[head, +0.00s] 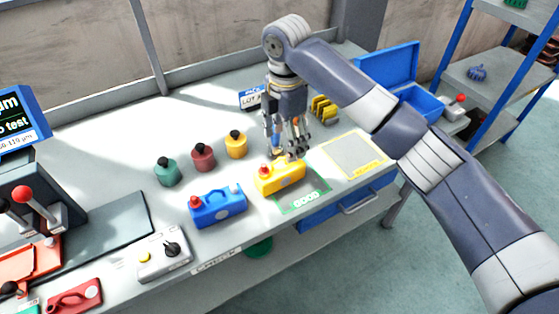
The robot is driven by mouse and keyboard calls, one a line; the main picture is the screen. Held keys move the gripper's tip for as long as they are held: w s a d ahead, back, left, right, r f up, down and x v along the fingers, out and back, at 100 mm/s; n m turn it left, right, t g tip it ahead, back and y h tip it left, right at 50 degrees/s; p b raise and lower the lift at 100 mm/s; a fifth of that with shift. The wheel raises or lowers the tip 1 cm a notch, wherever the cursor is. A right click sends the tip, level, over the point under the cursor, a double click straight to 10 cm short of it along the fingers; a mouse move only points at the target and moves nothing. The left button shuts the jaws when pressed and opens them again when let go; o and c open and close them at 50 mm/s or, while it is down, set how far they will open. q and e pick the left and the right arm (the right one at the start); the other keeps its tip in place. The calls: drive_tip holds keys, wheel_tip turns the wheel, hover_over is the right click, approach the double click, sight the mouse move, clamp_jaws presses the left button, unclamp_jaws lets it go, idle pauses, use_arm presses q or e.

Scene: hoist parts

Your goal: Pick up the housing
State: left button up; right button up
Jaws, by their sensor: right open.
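A yellow housing (280,179) with a red knob on its left end lies on the table, partly over a green-outlined area marked GOOD (306,199). A blue housing (218,208), also with a red knob, lies to its left. My right gripper (294,153) is open and points down, with its fingertips just above or beside the right end of the yellow housing. I cannot tell whether they touch it. My left gripper is not in view.
Green (168,173), red (203,158) and yellow (236,146) knobbed pots stand behind the housings. A grey control box (164,255) stands front left. A yellow-outlined area (352,155) is clear at right. An open blue box (421,103) stands behind my right arm.

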sight(287, 165)
wheel_tip(287, 165, down, 2)
drive_tip(key=shift+d+f, duration=0.1)
drive_tip(key=shift+f, duration=0.05)
drive_tip(key=f, duration=0.3)
drive_tip(key=shift+s+d+f, duration=0.1)
drive_tip(key=shift+s, duration=0.1)
drive_tip(key=f, duration=0.2)
drive_tip(key=f+p, duration=0.1)
drive_tip(key=f, duration=0.1)
drive_tip(key=shift+w+d+f, duration=0.1)
drive_tip(key=shift+w+d, duration=0.2)
drive_tip(key=shift+w, duration=0.1)
drive_tip(key=shift+f, duration=0.25)
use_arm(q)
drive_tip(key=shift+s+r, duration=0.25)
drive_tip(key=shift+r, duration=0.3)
use_arm(e)
drive_tip(key=shift+r, duration=0.1)
drive_tip(key=c, duration=1.6)
